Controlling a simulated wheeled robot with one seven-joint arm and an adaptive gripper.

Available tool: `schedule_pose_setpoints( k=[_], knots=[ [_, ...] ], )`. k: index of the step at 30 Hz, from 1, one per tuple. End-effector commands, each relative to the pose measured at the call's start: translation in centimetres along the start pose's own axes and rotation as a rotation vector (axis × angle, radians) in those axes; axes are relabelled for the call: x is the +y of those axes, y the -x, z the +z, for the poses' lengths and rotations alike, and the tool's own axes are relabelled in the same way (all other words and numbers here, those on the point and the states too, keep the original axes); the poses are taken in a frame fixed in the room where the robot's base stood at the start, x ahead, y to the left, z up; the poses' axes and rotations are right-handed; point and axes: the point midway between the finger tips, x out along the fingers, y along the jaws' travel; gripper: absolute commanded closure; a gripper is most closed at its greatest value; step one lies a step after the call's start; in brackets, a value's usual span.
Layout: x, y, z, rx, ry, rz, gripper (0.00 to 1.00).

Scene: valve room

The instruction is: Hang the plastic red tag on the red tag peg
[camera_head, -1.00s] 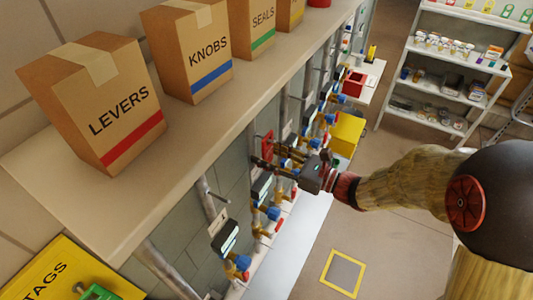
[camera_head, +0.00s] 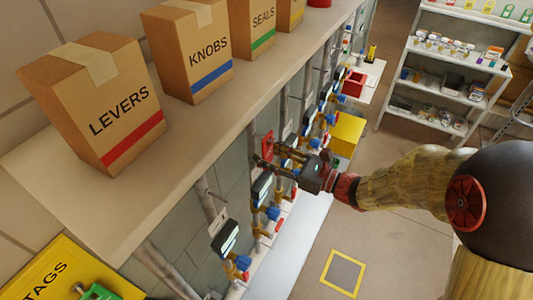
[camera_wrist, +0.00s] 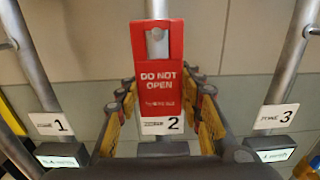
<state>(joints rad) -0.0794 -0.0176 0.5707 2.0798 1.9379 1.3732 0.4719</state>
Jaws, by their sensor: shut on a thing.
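The red tag (camera_wrist: 160,85) reads DO NOT OPEN and hangs upright in the middle of the wrist view. My gripper (camera_wrist: 163,98) has its yellow-padded fingers on both sides of the tag's lower part, shut on it. A grey metal piece (camera_wrist: 157,42) shows at the opening near the tag's top, in front of the middle pipe. I cannot tell whether it is the peg or whether it passes through the tag. In the head view the red tag (camera_head: 267,143) is at the wall side of my gripper (camera_head: 268,156), partly hidden by the fingers.
Signs 1 (camera_wrist: 50,125), 2 (camera_wrist: 163,126) and 3 (camera_wrist: 276,118) stand along the pipes. Valves with blue parts (camera_head: 273,212) line the wall below the shelf (camera_head: 150,190), which bears several boxes. A yellow box (camera_head: 347,134) is beyond my gripper. Open floor (camera_head: 400,240) lies at the right.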

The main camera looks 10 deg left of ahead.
Motion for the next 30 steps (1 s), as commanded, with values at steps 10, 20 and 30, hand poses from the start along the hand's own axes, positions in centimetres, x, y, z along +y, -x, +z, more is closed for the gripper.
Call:
schedule_pose_setpoints(
  k=[10,20,30],
  knots=[
    [0.0,0.0,0.8,0.000,0.000,0.000,0.93],
    [0.0,0.0,1.3,0.000,0.000,0.000,0.93],
    [0.0,0.0,1.3,0.000,0.000,0.000,0.93]
  ],
)
